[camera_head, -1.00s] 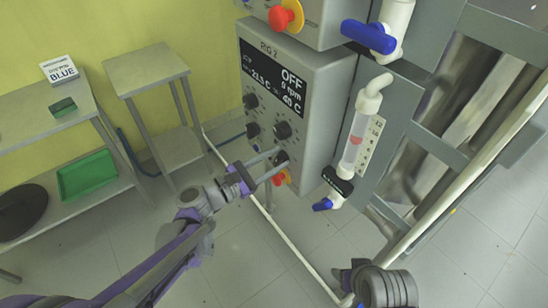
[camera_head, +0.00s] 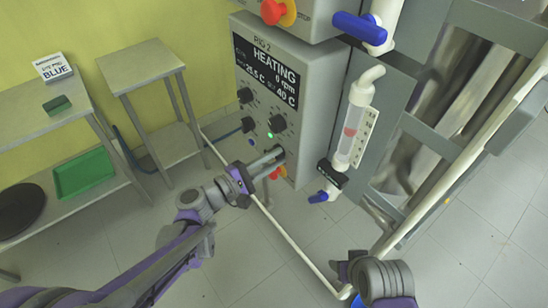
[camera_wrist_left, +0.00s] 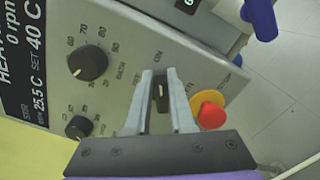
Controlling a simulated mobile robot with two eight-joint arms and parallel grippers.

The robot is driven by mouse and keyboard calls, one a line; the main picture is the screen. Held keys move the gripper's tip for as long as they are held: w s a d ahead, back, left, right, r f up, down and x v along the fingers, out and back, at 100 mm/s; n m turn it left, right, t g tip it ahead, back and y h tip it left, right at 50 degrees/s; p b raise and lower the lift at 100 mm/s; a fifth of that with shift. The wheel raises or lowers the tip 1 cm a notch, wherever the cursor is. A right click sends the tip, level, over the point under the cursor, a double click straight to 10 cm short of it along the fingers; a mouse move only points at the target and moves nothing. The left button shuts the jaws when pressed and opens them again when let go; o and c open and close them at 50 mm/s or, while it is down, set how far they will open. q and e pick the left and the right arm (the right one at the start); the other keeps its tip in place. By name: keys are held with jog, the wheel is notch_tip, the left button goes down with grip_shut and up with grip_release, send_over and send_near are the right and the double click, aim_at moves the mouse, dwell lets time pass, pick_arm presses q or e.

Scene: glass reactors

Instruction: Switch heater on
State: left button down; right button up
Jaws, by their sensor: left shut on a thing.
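The grey control box marked RIG 2 (camera_head: 325,105) has a dark display (camera_head: 266,70) reading HEATING, 0 rpm and SET 40 C. A green light (camera_head: 270,135) is lit on its front. My left gripper (camera_head: 279,152) is at the lower front of the box. In the left wrist view its two fingers (camera_wrist_left: 160,73) are on either side of a small black switch knob (camera_wrist_left: 161,94) and shut on it. The knob's pointer is pale, and ON is printed near it. My right arm's wrist (camera_head: 375,283) shows at the bottom right; its fingers cannot be made out.
A red stop button on yellow (camera_wrist_left: 211,112) sits right beside the fingers. A larger black dial (camera_wrist_left: 87,60) is to their left. A blue-handled glass column (camera_head: 352,132) stands right of the box. A white rail (camera_head: 295,245) runs below.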

pick_arm(q)
jog(key=shift+w+a+f, duration=0.2)
jog(key=shift+a+f, duration=0.05)
jog(key=c, duration=1)
grip_release()
jog(key=shift+o, duration=1.1)
jog(key=shift+w, duration=0.2)
jog(key=shift+s, duration=0.1)
jog(key=v, duration=1)
jog(key=shift+s+a, duration=0.2)
jog(key=shift+a, duration=0.15)
